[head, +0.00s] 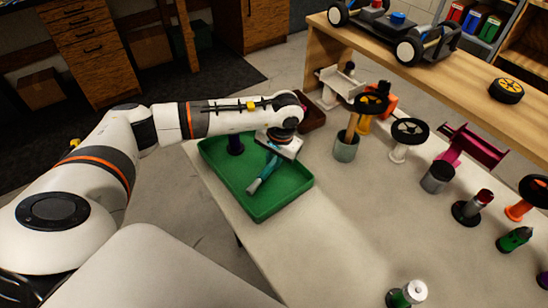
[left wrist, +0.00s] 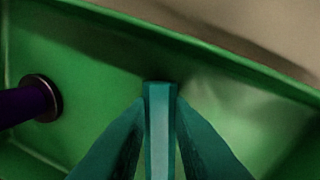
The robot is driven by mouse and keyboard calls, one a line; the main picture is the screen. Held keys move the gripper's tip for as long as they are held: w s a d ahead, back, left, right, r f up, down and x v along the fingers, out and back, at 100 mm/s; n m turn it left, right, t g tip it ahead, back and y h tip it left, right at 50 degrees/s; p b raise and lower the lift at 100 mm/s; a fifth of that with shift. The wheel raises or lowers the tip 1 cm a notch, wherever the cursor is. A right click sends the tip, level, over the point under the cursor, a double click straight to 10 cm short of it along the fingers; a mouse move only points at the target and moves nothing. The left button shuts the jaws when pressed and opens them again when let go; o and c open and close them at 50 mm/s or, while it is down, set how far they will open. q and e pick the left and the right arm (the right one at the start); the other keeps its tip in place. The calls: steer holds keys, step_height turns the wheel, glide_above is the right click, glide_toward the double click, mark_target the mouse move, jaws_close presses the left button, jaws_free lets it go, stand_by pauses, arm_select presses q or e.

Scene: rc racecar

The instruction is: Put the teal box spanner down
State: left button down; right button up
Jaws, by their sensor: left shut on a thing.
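The teal box spanner (head: 256,184) is a slim teal rod with a pale lower end in the head view. It slants down to the left over the green tray (head: 285,205). My left gripper (head: 271,163) is above the tray and shut on the spanner. In the left wrist view the spanner (left wrist: 159,130) stands between the two fingers, with the green tray (left wrist: 100,35) behind it. I cannot tell whether its lower end touches the tray floor. My right gripper is not in view.
A dark purple tool (head: 235,145) is in the tray's far left part. A grey cup (head: 346,146), a black-wheeled white stand (head: 408,138) and several other parts are right of the tray. A wooden shelf (head: 440,80) carries a car chassis. The table's front middle is clear.

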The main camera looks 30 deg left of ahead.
arm_select(q)
steer(key=c, duration=1.8)
jaws_free()
steer(key=shift+f, duration=0.15)
steer(key=o, duration=0.5)
steer(key=shift+r, duration=0.45)
step_height(320, 180, up, 11)
steer(key=d, duration=0.1)
steer(key=shift+d+r, duration=0.2)
steer(key=shift+d, duration=0.2)
